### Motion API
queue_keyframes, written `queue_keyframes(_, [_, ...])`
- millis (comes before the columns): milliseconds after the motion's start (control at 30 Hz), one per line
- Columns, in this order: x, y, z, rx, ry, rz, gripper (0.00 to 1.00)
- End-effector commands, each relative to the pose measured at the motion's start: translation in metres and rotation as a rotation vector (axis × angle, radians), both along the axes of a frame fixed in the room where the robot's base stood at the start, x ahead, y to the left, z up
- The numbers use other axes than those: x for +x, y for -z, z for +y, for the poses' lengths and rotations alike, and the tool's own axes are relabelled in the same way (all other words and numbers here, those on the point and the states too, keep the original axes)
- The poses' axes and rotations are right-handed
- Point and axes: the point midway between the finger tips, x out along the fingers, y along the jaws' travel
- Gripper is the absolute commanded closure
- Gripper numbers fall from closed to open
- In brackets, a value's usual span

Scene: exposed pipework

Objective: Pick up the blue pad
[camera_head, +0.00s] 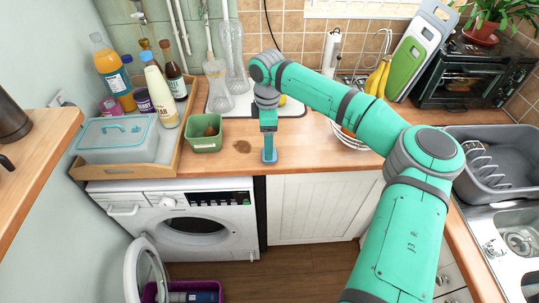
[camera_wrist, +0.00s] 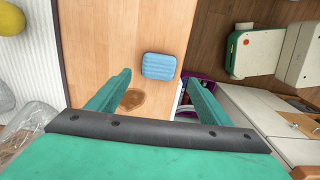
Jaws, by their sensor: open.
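The blue pad (camera_wrist: 158,66) is a small ribbed block with rounded corners, lying on the wooden counter (camera_wrist: 110,30) near its front edge. In the head view the blue pad (camera_head: 269,158) shows just below my gripper (camera_head: 269,146), partly hidden by it. My gripper (camera_wrist: 158,77) is open, pointing down over the counter. In the wrist view its two fingers stand left and right of the pad, with the pad around and just beyond the fingertips and nothing held. I cannot tell the exact height gap.
A green container (camera_head: 205,140) stands left of my gripper, beside a wooden tray (camera_head: 170,165) with bottles. A brown stain (camera_head: 242,147) lies on the counter beside the pad. A wire basket (camera_head: 350,138) is to the right. Below are the washing machine (camera_head: 190,240) and its open door.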

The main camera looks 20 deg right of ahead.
Motion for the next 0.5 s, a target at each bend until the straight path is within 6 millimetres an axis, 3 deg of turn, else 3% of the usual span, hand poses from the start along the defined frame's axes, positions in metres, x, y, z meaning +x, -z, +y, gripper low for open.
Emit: queue_keyframes(500, [0.000, 0.052, -0.006, 0.000, 0.006, -0.001, 0.27])
